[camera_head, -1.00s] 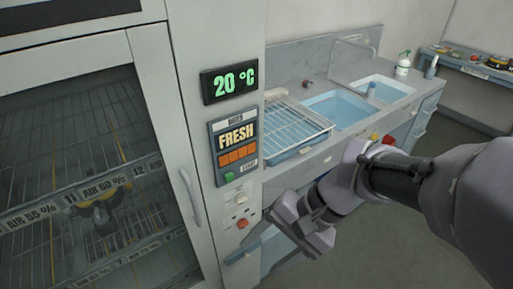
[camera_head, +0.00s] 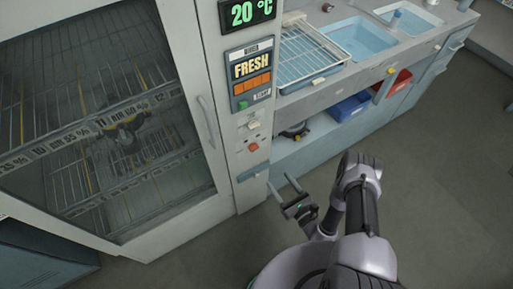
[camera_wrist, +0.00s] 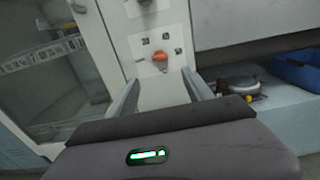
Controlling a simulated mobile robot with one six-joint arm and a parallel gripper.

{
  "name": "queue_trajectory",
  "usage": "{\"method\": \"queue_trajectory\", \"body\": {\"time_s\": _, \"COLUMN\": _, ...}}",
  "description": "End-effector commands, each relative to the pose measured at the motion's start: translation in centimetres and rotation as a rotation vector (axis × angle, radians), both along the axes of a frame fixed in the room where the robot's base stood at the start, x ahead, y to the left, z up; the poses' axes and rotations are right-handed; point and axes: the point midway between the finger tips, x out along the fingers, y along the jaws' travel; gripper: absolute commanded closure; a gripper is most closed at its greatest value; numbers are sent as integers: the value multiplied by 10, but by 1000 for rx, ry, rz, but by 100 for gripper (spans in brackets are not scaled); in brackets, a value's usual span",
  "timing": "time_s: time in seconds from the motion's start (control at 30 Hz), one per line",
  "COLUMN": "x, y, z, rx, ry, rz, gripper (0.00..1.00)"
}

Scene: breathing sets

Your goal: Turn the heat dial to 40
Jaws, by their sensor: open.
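A control panel on the cabinet's front post carries an orange-red knob (camera_head: 253,147) low down, with marks around it. A pale knob or switch (camera_head: 253,125) sits just above it; I cannot tell from the markings which one is the heat dial. The orange-red knob also shows in the wrist view (camera_wrist: 160,55), ahead of and between my fingers. The green display (camera_head: 247,12) reads 20 °C. My gripper (camera_head: 281,183) is open and empty, below and right of the knobs and apart from them. In the wrist view my gripper (camera_wrist: 163,82) points at the panel.
The glass-doored cabinet (camera_head: 100,120) with its handle (camera_head: 207,121) stands left. A counter with a wire rack (camera_head: 305,55) and sinks (camera_head: 365,38) is right. Below it are a blue bin (camera_head: 350,107) and a red bin (camera_head: 398,82). The floor in front is clear.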

Motion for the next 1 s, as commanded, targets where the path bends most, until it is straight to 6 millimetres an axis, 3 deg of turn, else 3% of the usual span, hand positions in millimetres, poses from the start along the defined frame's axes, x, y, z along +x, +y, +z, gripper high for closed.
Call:
{"method": "queue_trajectory", "body": {"time_s": 0.4, "x": 92, "y": 66, "z": -2, "rx": 2, "ry": -6, "rz": 11, "gripper": 40}}
{"method": "queue_trajectory", "body": {"time_s": 0.6, "x": 127, "y": 88, "z": -1, "rx": 1, "ry": -4, "rz": 9, "gripper": 40}}
{"method": "queue_trajectory", "body": {"time_s": 1.0, "x": 140, "y": 97, "z": 1, "rx": 2, "ry": 0, "rz": 7, "gripper": 40}}
